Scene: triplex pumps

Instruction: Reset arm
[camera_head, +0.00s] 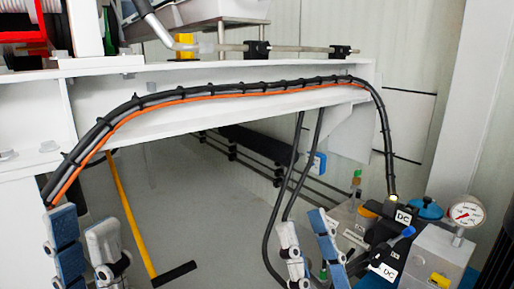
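My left gripper (84,232) is at the lower left of the head view. Its two blue-and-white fingers stand apart with nothing between them. My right gripper (303,228) is at the bottom, right of centre. Its two fingers also stand apart, and I see nothing held between them. Both grippers point upward in the picture, in front of the floor and equipment. Most of both arms is outside the frame.
A white beam (215,108) carries a black and orange cable bundle (230,90). A yellow rod with a black crossbar (133,215) is between the grippers. At right are a pressure gauge (466,211), a grey block (435,255) and fittings labelled DC. Grey floor (205,195) lies open between.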

